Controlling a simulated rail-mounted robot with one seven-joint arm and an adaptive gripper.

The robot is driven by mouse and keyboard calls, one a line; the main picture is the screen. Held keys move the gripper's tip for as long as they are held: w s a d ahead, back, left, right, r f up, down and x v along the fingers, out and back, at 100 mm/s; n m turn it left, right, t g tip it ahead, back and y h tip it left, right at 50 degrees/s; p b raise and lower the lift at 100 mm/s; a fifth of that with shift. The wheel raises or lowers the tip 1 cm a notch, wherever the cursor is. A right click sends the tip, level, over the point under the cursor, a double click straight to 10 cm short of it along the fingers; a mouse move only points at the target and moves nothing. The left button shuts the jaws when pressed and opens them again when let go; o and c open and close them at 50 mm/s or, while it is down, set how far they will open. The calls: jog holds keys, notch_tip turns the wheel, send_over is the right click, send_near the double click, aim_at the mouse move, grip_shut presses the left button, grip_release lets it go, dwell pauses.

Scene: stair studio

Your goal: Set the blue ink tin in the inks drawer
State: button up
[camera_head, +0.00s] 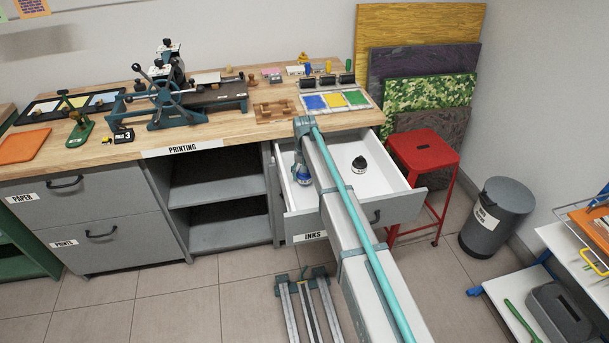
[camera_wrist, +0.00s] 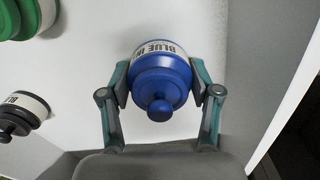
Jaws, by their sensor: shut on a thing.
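The inks drawer (camera_head: 388,206) is pulled open under the right end of the workbench, with a white inside and an INKS label on its front. The blue ink tin (camera_wrist: 160,80) has a white label reading BLUE and a round knob on its lid. In the wrist view my gripper (camera_wrist: 160,84) is shut on the tin, one finger on each side. In the head view the tin (camera_head: 303,175) shows at the left side of the drawer, at or just above its floor; I cannot tell whether it touches. My arm hides part of the drawer.
A black-lidded tin (camera_head: 359,164) stands in the drawer; it also shows in the wrist view (camera_wrist: 20,115). A green tin (camera_wrist: 28,16) is at the wrist view's upper left. A red stool (camera_head: 424,150) stands right of the drawer, and a grey bin (camera_head: 497,217) is farther right.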

jog(key=shift+f, duration=0.4)
jog(key=o, duration=1.5)
jog(key=shift+f, duration=0.1)
jog(key=shift+c, duration=0.2)
notch_tip(320, 180, up, 12)
jog(key=shift+r+b, duration=0.15)
jog(key=shift+b, duration=0.9)
